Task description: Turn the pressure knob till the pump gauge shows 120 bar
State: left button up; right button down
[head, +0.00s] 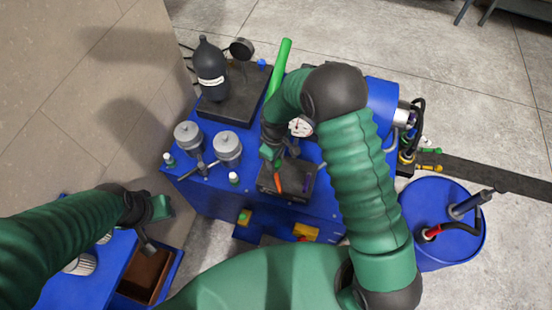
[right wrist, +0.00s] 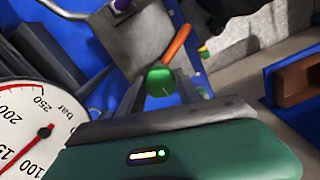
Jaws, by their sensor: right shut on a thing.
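In the right wrist view, my right gripper (right wrist: 163,90) is shut on a round green knob (right wrist: 160,81) with a pale line on its face. The head view shows the right gripper (head: 271,152) above the blue power unit, hiding the knob. The pump gauge (right wrist: 25,130) is partly cut off at the left of the wrist view; 100, 150, 200 and 250 bar show. Its red needle lies between the 100 and 150 marks; its exact reading is unclear. The dial also shows small in the head view (head: 300,127). My left gripper (head: 152,222) is away at the left.
An orange lever (right wrist: 177,45) and a purple knob (head: 307,185) sit on a dark block (head: 268,184) close to the right gripper. A black accumulator (head: 210,68) and two grey filter caps (head: 228,146) stand on the blue unit (head: 215,195). A blue drum (head: 420,202) stands right.

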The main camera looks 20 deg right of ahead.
jog(key=shift+w+a+r+m, duration=0.15)
jog(key=shift+w+m, duration=0.15)
jog(key=shift+m, duration=0.2)
jog(key=c, duration=1.2)
grip_release()
jog(key=o, duration=0.4)
jog(key=shift+c, duration=0.2)
notch_tip(320, 180, up, 17)
jog(key=shift+f+b, duration=0.2)
jog(key=shift+b, duration=0.25)
